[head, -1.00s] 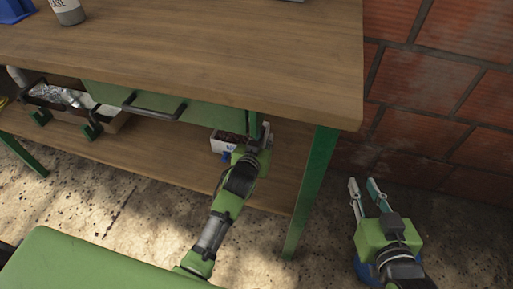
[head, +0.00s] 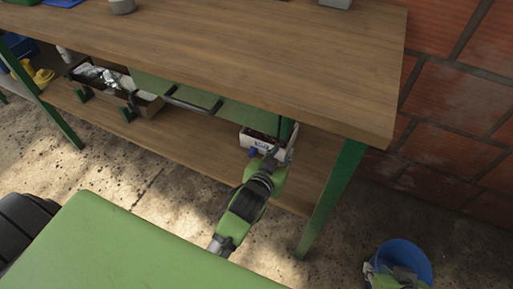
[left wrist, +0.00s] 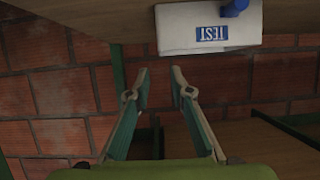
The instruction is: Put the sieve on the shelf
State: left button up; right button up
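The lower shelf (head: 190,151) runs under the wooden bench. My left gripper (head: 281,148) reaches in at its right end, beside a white box (head: 258,147). In the left wrist view, my left gripper's fingers (left wrist: 160,75) stand apart with nothing between them. The white box (left wrist: 190,28) with its blue TEST label appears upside down there, apart from the fingers. My right gripper (head: 398,279) is partly cut off at the bottom right, over a round blue container (head: 412,255); its fingers are not clear. I cannot make out a sieve for certain.
The bench top (head: 250,62) overhangs the shelf. A green bench leg (head: 330,197) stands right of my left gripper. A dark-handled drawer (head: 198,103) hangs above the shelf. An open box with foil (head: 115,83) lies further left. A brick wall (head: 455,120) is at right.

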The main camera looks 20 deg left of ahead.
pick_arm(q)
jog(key=s+a+f+g, duration=0.1)
jog(key=s, duration=0.2)
jog(key=s+a+g, duration=0.1)
jog(key=s+a, duration=0.1)
jog(key=s, duration=0.1)
jog(key=s+a+f+g, duration=0.1)
jog(key=s, duration=0.2)
jog(key=shift+a+f, duration=0.15)
jog(key=shift+f, duration=0.15)
jog(key=s+a+m+g, duration=0.1)
jog(key=s+g, duration=0.3)
jog(key=s, duration=0.9)
jog(key=shift+m+h, duration=0.3)
jog(key=shift+m, duration=0.2)
jog(key=shift+w+f, duration=0.1)
